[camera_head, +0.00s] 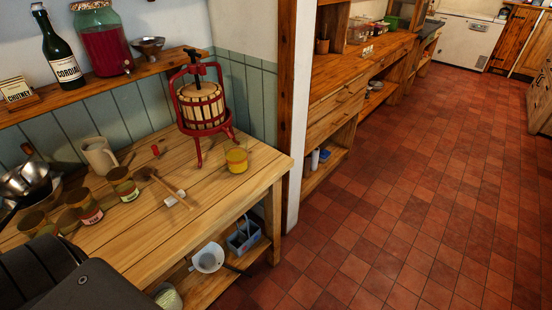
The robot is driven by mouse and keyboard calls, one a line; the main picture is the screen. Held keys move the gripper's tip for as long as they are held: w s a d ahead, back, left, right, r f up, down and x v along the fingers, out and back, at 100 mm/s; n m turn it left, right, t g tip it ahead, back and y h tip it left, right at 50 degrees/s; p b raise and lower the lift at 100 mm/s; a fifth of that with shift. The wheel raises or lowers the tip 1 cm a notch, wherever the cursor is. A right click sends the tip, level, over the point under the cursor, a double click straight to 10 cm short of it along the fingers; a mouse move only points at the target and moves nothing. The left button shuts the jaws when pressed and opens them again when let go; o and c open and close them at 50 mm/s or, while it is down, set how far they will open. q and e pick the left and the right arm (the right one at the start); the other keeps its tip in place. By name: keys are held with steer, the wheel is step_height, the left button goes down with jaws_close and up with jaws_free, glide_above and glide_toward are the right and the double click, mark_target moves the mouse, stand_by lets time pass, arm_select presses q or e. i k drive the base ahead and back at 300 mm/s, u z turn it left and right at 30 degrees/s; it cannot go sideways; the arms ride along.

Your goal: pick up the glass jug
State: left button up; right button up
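No vessel here is clearly a glass jug. A pale, translucent jug-like vessel (208,257) sits on the lower shelf under the bench; I cannot tell whether it is glass. A beige mug or jug (99,155) stands upright on the bench top and looks opaque. A large glass jar (103,42) with a green top, red liquid and a small tap stands on the wall shelf. Neither of my grippers shows in the head view, so nothing is seen held.
The wooden bench (160,225) carries a red-framed fruit press (203,103), a yellow jar (237,160), several small jars and metal bowls (27,180). A dark cordial bottle (58,48) stands on the wall shelf. The tiled floor (400,210) to the right is clear.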

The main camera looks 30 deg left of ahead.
mark_target(236, 150)
steer(key=z, duration=0.05)
steer(key=i, duration=3.6)
steer(key=u, duration=2.4)
